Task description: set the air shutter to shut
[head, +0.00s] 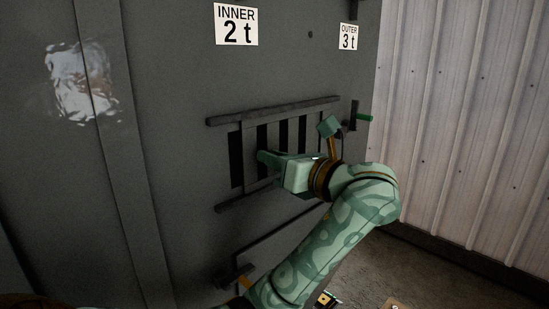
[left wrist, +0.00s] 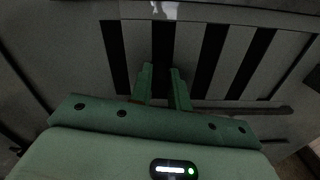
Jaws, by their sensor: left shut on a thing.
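The air shutter (head: 250,136) is a grey slotted plate on the dark cabinet wall, between an upper rail (head: 275,110) and a lower rail. Several black upright slots show in it, so it stands at least partly open. The slots also show in the left wrist view (left wrist: 205,62). My left gripper (head: 264,158) is at the middle of the shutter, its fingers pointing at the plate. In the left wrist view its two fingers (left wrist: 161,82) are close together in front of a dark slot. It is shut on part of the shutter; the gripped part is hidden. My right gripper is not in view.
A lower panel (head: 285,235) is below. A corrugated wall (head: 460,120) closes the right side.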

